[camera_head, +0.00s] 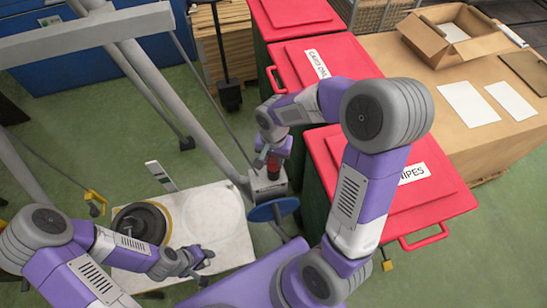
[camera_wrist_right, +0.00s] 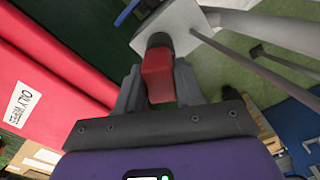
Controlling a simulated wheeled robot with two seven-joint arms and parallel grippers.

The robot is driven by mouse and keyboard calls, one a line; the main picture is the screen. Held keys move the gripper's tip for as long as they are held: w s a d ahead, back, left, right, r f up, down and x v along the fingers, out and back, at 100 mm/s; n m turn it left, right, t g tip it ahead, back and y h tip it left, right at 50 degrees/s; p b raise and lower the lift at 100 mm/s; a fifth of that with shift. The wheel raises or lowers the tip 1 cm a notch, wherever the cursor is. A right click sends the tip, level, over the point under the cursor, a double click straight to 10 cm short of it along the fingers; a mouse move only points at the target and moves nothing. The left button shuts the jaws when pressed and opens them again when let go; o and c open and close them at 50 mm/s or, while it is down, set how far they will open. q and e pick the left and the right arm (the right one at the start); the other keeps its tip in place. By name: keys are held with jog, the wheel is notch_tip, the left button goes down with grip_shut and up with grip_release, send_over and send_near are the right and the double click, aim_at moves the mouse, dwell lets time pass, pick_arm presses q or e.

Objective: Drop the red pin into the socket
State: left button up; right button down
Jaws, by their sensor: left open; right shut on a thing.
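My right gripper (camera_head: 272,152) is shut on the red pin (camera_head: 273,168), which points down over a grey block (camera_head: 268,187) at the end of a grey rail frame. In the right wrist view the red pin (camera_wrist_right: 158,76) sits between the two fingers of the right gripper (camera_wrist_right: 158,92). A dark round part shows at its far end, against the pale top of the block (camera_wrist_right: 180,30). I see no socket opening clearly, and I cannot tell whether the pin's tip is in it or above it. My left gripper (camera_head: 203,259) is open and empty over the pale plate.
A pale plate (camera_head: 225,225) carries a black wheel-like disc (camera_head: 141,222). A blue handwheel (camera_head: 272,210) is beside the block. Red-lidded bins (camera_head: 420,205) stand close on the right. A bench with an open cardboard box (camera_head: 453,40) is at the back right.

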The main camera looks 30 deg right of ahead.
jog(key=shift+f+b, duration=0.35)
jog(key=shift+f, duration=0.15)
jog(key=c, duration=0.6)
grip_release()
jog(key=shift+c, duration=0.2)
jog(key=shift+r, duration=0.15)
notch_tip(320, 180, up, 7)
jog(key=shift+r+p, duration=0.15)
jog(key=shift+p, duration=0.2)
